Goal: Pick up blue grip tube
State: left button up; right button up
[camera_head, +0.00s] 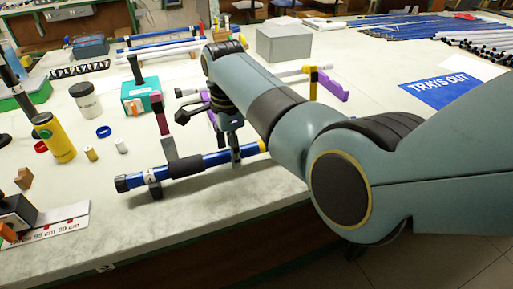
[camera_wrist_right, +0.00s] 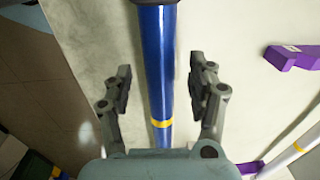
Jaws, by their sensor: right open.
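The blue grip tube (camera_head: 212,158) lies level on low supports near the table's front edge. It has a black sleeve, a black left end cap and a yellow band towards its right end. In the right wrist view the blue tube (camera_wrist_right: 155,60) runs lengthwise between the fingers, with the yellow band near the palm. My right gripper (camera_wrist_right: 160,85) is open, one finger on each side of the tube with gaps showing. In the head view my right gripper (camera_head: 215,125) is over the tube's right half, and my arm hides part of the area behind. My left gripper is not in view.
A support marked A (camera_head: 152,183) holds the tube's left end. A yellow cylinder (camera_head: 54,138), a white jar (camera_head: 87,100) and a teal box (camera_head: 141,96) stand to the left. A purple piece (camera_wrist_right: 290,57) lies right of the fingers. Front table surface is mostly clear.

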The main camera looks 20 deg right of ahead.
jog(key=shift+f, duration=0.4)
jog(key=shift+c, duration=0.4)
grip_shut()
jog(key=shift+r, duration=0.15)
